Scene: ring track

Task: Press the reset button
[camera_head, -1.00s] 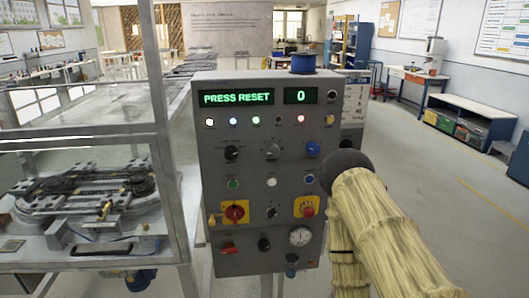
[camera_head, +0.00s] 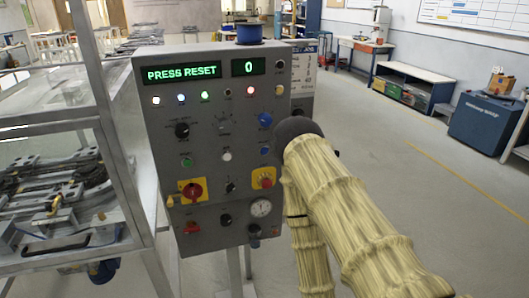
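The grey control panel (camera_head: 212,150) stands on legs left of centre. Its green display (camera_head: 181,73) reads "PRESS RESET" and a second display (camera_head: 248,67) reads "0". A green button (camera_head: 186,162), a white button (camera_head: 226,156) and a blue button (camera_head: 265,151) sit in a middle row. A red knob on a yellow plate (camera_head: 193,190) and a red button on a yellow plate (camera_head: 263,178) sit lower. Labels are too small to read, so I cannot tell which is reset. My straw-coloured arm, with a dark rounded joint, rises in front of the panel's right side. My gripper is not visible.
A metal-framed machine (camera_head: 110,120) with a track inside stands close on the panel's left. A blue cabinet (camera_head: 485,122) and a low shelf unit (camera_head: 412,88) stand along the right wall. The floor right of my arm is clear.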

